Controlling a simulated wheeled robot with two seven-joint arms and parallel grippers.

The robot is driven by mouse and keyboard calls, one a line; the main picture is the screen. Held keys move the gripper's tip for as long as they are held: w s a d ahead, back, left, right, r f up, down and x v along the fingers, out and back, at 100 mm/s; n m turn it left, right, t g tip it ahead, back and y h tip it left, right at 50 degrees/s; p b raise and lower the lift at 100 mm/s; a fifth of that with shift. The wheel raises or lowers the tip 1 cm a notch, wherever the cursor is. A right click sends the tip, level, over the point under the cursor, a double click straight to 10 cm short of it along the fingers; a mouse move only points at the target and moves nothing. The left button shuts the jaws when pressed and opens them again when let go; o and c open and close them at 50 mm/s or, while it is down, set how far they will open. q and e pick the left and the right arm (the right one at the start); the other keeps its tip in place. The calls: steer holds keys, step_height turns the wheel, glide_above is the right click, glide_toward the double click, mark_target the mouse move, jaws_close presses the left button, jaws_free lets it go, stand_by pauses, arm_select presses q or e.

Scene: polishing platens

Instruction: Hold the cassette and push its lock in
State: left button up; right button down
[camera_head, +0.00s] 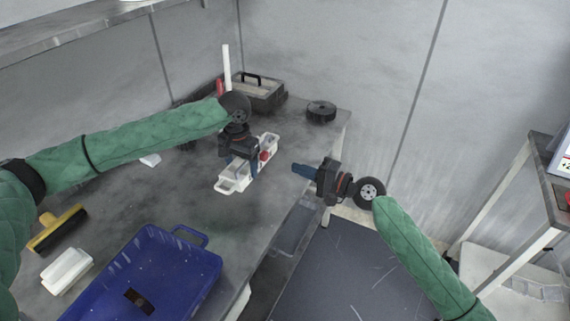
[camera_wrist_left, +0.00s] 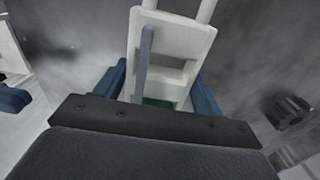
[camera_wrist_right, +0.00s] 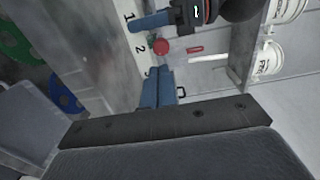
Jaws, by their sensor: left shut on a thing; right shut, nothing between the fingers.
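The white cassette (camera_head: 232,184) is at the table's right edge in the head view. My left gripper (camera_head: 240,168) is shut on it; the left wrist view shows its white frame (camera_wrist_left: 172,42) between the blue fingers (camera_wrist_left: 158,78). The round red lock knob (camera_head: 264,155) is on the cassette's side facing right. It also shows in the right wrist view (camera_wrist_right: 160,46). My right gripper (camera_head: 297,169) is shut and empty, right of the cassette and beyond the table edge. Its fingertips (camera_wrist_right: 158,72) point toward the knob, apart from it in the head view.
A blue tray (camera_head: 205,275) stands at the table's front. A yellow-handled brush (camera_head: 62,226) and a white block (camera_head: 66,268) lie left of it. A black disc (camera_head: 321,111) and a grey box (camera_head: 258,94) are at the back. A side table (camera_head: 540,180) stands at right.

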steer(key=shift+v, duration=2.7)
arm_select(q)
steer(key=o, duration=1.1)
steer(key=shift+o, duration=0.2)
steer(key=shift+r, duration=0.15)
